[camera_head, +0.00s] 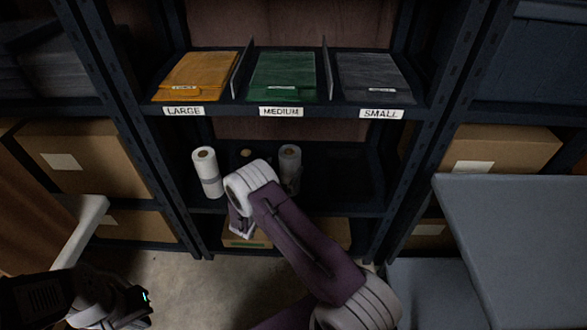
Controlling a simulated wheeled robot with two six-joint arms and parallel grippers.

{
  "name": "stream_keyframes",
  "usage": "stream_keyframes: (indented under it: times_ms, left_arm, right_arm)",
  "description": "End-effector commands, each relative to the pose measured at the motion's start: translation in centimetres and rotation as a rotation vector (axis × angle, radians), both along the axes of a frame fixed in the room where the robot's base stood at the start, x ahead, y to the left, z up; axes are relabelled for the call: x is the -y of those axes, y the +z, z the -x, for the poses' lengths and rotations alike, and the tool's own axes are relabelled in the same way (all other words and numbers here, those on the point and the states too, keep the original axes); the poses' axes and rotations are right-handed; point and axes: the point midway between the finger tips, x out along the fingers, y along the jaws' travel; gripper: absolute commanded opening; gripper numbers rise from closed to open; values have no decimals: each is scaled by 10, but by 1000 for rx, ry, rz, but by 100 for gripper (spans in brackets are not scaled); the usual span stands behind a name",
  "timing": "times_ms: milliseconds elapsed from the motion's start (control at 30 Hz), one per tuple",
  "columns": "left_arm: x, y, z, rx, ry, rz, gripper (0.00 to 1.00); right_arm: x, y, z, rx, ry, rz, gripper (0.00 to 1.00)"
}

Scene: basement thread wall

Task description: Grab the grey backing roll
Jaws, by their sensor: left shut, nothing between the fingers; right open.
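Several rolls stand upright on the lower shelf of the rack. A white roll with a grey band (206,174) is at the left. A dark roll (246,156) is in the middle, mostly hidden behind my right arm. A pale, slightly greyer roll (290,163) is at the right, its lower part partly covered by my arm. In this dim light I cannot tell surely which is the grey backing roll. My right gripper (240,226) is open in front of the shelf edge, below the rolls, partly hidden by its wrist. My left gripper (141,302) is shut and empty, low at the left.
The shelf above holds orange (203,72), green (284,74) and grey (372,75) packs behind LARGE, MEDIUM and SMALL labels. A cardboard box (246,238) sits below the rolls. A grey table (520,235) is at right. The lower shelf's right part looks empty.

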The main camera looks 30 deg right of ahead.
Motion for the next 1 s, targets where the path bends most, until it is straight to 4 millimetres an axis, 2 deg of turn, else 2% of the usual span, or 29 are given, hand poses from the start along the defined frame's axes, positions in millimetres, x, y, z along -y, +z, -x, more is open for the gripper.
stream_keyframes:
  times_ms: [233,367,600,700,900,1000]
  left_arm:
    - [0,-15,0,0,0,0,0]
    - [0,-15,0,0,0,0,0]
    - [0,-34,0,0,0,0,0]
    - [0,-35,0,0,0,0,0]
    - [0,-34,0,0,0,0,0]
    - [0,-34,0,0,0,0,0]
  right_arm:
    - [29,-2,-19,4,-5,-2,98]
    - [33,0,-23,1,-3,0,98]
    - [67,0,-47,4,-4,-2,98]
    - [73,2,-51,1,-3,-1,98]
    - [73,4,-52,1,-2,-1,98]
    - [73,4,-52,1,-2,-1,70]
